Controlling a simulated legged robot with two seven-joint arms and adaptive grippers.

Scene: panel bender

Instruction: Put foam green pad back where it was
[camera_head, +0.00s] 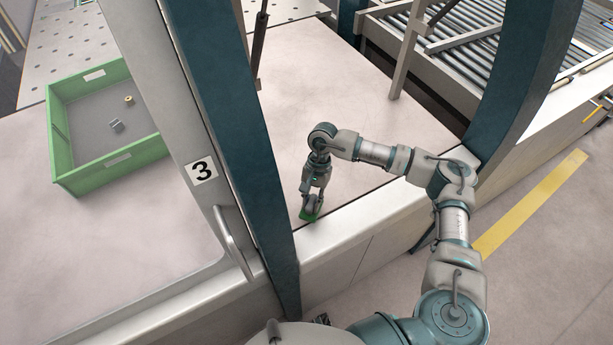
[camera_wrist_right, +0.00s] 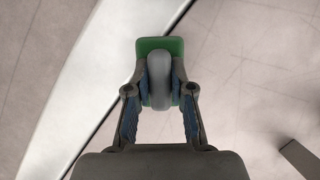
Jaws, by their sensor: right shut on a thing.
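The foam green pad (camera_head: 309,214) is at the tips of my right gripper (camera_head: 313,199), close to the front edge of the pale table. In the right wrist view the pad (camera_wrist_right: 160,46) is a green block with a grey rounded handle-like part (camera_wrist_right: 159,80) on it. The two fingers of my right gripper (camera_wrist_right: 159,88) are shut on that grey part from both sides. I cannot tell whether the pad touches the table. My left gripper is not in view.
A green crate (camera_head: 62,150) with a few small parts stands on the table at the left. A grey door frame marked 3 (camera_head: 201,170) and a dark teal post (camera_head: 235,130) stand left of my right gripper. A roller conveyor (camera_head: 440,40) is at the back right.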

